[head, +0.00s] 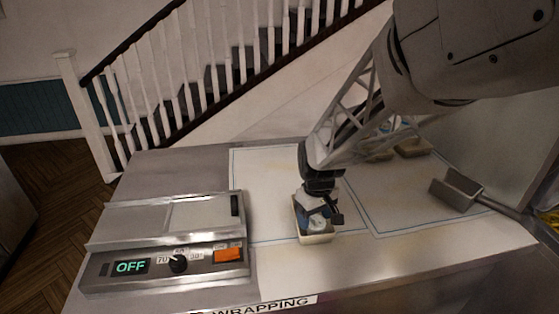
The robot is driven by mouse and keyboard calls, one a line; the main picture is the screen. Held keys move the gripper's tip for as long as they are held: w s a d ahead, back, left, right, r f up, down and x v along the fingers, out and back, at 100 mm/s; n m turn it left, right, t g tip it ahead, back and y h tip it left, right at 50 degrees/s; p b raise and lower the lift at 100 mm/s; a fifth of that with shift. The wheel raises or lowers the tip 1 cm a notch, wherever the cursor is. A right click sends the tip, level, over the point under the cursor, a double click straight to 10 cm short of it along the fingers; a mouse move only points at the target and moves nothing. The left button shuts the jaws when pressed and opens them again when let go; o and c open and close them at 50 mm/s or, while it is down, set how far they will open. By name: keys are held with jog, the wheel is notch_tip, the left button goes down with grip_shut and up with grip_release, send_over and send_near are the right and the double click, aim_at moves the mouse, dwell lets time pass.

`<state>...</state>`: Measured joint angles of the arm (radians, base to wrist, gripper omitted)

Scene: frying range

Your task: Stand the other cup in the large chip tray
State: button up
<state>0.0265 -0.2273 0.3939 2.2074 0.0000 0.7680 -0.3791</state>
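My gripper (324,212) points down at a small cream tray (318,239) near the front of the counter. A white and blue thing, perhaps a cup, shows at the fingers inside the tray's outline; whether it is held, or is part of my gripper, I cannot tell. The finger gap is too small and dark to read. More cream trays (411,149) stand at the back, partly hidden behind my arm, with something white and blue beside them. I cannot tell which tray is the large one.
A metal wrapping machine (165,238) with an OFF display stands on the left. A metal scoop (456,189) lies at the right. The white counter surface (265,180) behind and left of my gripper is clear. A wrapping label (262,305) marks the front edge.

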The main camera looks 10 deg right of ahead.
jog(key=shift+o, duration=1.1)
jog(key=shift+r, duration=0.1)
notch_tip(320, 180, up, 12)
dwell(0.4)
jog(key=s+r+m+t, duration=0.2)
jog(key=s+r+m, duration=0.1)
jog(key=s, duration=1.7)
jog(key=shift+a+m+t, duration=0.3)
jog(key=shift+a+m, duration=0.15)
jog(key=shift+m, duration=0.15)
